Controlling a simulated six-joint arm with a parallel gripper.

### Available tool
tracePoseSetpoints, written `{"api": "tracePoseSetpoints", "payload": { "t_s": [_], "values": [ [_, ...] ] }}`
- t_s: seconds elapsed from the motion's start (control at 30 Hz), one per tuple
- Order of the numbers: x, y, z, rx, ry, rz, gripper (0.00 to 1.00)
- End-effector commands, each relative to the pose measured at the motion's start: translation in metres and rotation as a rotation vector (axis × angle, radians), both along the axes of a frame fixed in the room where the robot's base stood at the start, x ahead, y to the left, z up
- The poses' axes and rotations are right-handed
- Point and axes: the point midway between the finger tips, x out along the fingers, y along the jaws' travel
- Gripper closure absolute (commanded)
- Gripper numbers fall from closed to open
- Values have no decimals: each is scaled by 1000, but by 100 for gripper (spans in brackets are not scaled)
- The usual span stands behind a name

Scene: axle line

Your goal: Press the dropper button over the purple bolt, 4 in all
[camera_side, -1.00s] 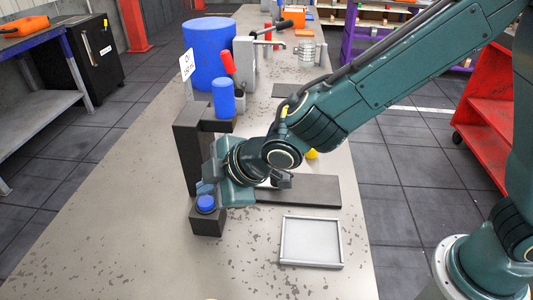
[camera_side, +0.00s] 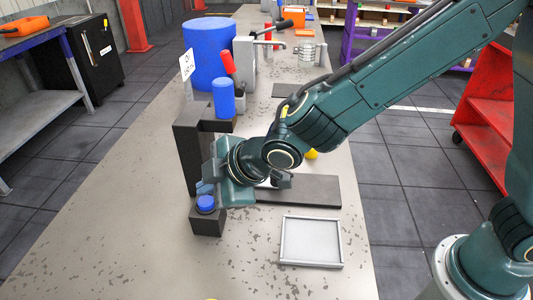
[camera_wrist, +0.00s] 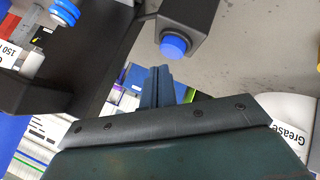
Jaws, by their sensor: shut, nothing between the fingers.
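The dropper is a dark stand (camera_side: 188,160) with a blue cylinder (camera_side: 223,98) on top. A blue button (camera_side: 205,203) sits on a dark block at its foot, and it also shows in the wrist view (camera_wrist: 173,46). My gripper (camera_side: 205,187) is shut and empty, low beside the stand and close to the button. In the wrist view the shut fingers (camera_wrist: 160,84) point toward the button, with a small gap in the picture. I cannot tell if they touch it. I see no purple bolt; my wrist hides part of the area beside the stand.
A dark flat plate (camera_side: 310,190) lies right of the gripper. A shallow grey-rimmed tray (camera_side: 312,263) lies in front of it. A blue drum (camera_side: 208,55) and a red-handled lever (camera_side: 229,63) stand behind. A yellow item (camera_side: 311,154) is partly hidden by my arm. The front left table is clear.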

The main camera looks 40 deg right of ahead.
Motion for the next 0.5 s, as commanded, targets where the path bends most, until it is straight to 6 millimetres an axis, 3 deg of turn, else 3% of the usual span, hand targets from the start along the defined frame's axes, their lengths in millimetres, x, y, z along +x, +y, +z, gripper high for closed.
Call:
{"api": "tracePoseSetpoints", "payload": {
  "t_s": [0.5],
  "values": [
    [0, 0, -8, -1, 0, -1, 100]
  ]
}}
